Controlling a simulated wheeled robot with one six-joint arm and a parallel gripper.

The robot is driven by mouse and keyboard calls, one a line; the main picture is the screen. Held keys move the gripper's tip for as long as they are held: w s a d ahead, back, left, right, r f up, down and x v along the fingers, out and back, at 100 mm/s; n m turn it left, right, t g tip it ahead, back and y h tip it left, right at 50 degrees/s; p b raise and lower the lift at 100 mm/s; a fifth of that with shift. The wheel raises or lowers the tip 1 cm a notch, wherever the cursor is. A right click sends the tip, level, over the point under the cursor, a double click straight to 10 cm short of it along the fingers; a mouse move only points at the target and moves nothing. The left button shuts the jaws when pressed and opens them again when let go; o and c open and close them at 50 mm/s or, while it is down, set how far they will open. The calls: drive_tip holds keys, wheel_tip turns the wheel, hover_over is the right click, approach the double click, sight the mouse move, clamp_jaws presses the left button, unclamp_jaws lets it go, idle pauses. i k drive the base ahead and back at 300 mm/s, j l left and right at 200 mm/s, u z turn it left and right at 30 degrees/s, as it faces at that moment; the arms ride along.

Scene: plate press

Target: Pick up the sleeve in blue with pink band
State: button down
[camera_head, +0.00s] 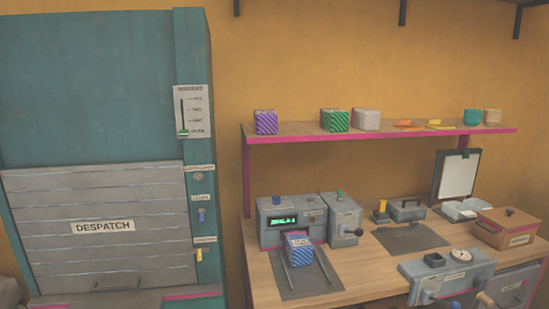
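A small blue-striped block (298,247) sits at the front of the grey machine, above a dark mat on the bench. It has a pale label on its face and a thin pinkish line near its top; it is the closest match to the blue sleeve with pink band, but it is too small to be sure. A purple-and-white striped block (266,123) stands at the left of the wall shelf. My gripper is not in view.
The shelf (380,133) also holds green (336,120), white (366,120) and teal (472,116) blocks. The bench (350,283) carries grey machines (292,221), a brown box (506,228) and a clipboard (459,177). A teal despatch cabinet (90,90) with a closed shutter stands left.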

sight(300, 249)
drive_tip(key=i+j+z, duration=0.1)
drive_tip(key=i+j, duration=0.25)
drive_tip(key=i, duration=0.2)
drive_tip(key=i+j+z, duration=0.1)
drive_tip(key=i+j, duration=0.35)
drive_tip(key=i, duration=0.1)
